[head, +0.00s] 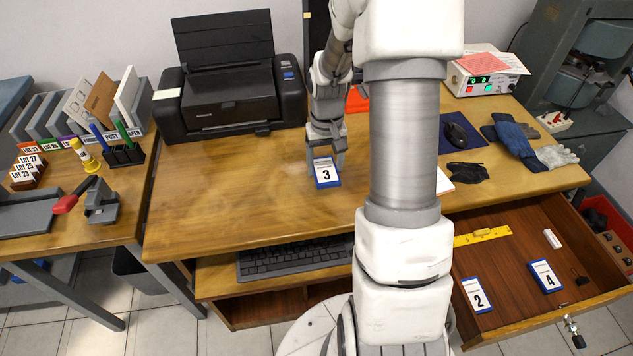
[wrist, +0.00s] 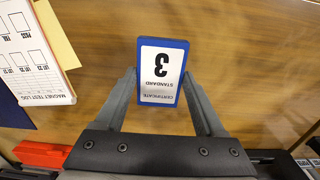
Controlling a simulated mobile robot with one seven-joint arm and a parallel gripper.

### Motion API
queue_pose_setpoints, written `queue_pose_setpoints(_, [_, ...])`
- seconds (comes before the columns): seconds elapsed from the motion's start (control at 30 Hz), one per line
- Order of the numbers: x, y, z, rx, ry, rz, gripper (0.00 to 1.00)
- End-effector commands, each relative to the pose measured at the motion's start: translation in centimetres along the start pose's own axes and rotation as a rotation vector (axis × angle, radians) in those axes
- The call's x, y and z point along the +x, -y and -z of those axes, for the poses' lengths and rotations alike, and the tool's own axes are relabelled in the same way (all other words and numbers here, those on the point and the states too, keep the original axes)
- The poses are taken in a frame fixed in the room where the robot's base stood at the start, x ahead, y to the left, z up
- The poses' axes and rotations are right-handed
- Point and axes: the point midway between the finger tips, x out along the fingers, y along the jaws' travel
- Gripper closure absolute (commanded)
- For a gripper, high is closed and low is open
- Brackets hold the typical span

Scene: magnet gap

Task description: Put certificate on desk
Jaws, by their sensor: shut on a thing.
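The certificate (head: 326,172) is a small blue-edged block with a white label reading 3. My gripper (head: 327,158) is shut on it at the desk's middle. In the wrist view the certificate (wrist: 161,72) sits between the fingertips of my gripper (wrist: 161,85), its label reading "certificate standard". I cannot tell whether it touches the desk (head: 230,190) or hangs just above it. Two similar blue-edged blocks, numbered 2 (head: 476,294) and 4 (head: 544,276), lie in the open drawer (head: 510,322).
A black printer (head: 230,95) stands at the desk's back left. A keyboard (head: 295,258) lies on the lower shelf. A mouse (head: 456,135), black cloth (head: 467,171) and gloves (head: 525,145) are on the right. The desk's left half before the printer is clear.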

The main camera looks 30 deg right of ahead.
Motion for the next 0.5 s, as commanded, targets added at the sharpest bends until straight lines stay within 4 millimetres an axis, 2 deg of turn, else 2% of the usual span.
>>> queue_pose_setpoints(0.03, [0.7, 0.9, 0.1, -0.003, 0.001, 0.000, 0.83])
queue_pose_setpoints(0.17, [1.2, 1.9, 0.2, 0.000, -0.001, 0.000, 0.83])
queue_pose_setpoints(0.27, [1.6, 2.1, 0.2, 0.001, 0.001, 0.000, 0.83])
queue_pose_setpoints(0.5, [5.0, 2.1, 0.1, 0.002, 0.001, 0.001, 0.83])
